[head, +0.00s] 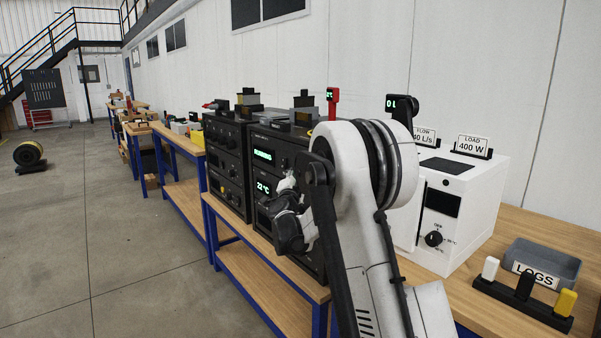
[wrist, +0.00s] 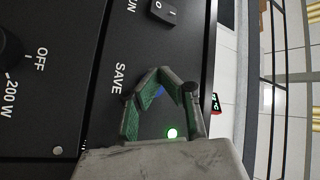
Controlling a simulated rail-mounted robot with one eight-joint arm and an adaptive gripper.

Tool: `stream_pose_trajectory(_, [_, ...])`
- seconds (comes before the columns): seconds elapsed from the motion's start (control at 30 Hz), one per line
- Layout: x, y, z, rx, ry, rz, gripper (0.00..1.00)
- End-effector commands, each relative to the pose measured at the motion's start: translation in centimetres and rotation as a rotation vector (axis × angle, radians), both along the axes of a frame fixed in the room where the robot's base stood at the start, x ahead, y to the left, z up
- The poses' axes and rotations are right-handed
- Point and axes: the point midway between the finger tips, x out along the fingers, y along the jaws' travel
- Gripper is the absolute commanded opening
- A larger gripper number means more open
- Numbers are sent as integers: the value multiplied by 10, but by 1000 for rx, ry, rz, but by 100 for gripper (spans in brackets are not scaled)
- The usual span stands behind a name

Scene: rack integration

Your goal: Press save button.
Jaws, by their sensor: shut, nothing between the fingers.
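In the wrist view a black front panel carries the white label SAVE (wrist: 118,78). A small blue spot, which looks like the save button (wrist: 159,91), shows between the green-padded fingers beside that label. My gripper (wrist: 165,78) is shut and empty, with its fingertips over the panel close to the blue spot. I cannot tell whether they touch it. In the head view my arm reaches the front of the black rack unit (head: 262,138), and hides the fingertips and the button.
A green display (head: 263,155) shows a word like RUNNING. A white load box (head: 470,200) and a grey LOGS tray (head: 545,258) stand right of my arm.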

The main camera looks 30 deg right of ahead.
Motion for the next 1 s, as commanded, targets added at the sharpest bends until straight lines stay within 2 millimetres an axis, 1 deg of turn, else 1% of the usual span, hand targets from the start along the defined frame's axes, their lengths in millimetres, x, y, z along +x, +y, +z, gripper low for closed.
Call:
stream_pose_trajectory(0.3, [0,1,0,-1,1,0,0])
stream_pose_trajectory(0.53, [-1,9,0,-2,1,1,0])
stream_pose_trajectory(0.87, [-1,10,0,-1,1,1,0])
stream_pose_trajectory(1.0, [-2,16,0,0,0,1,0])
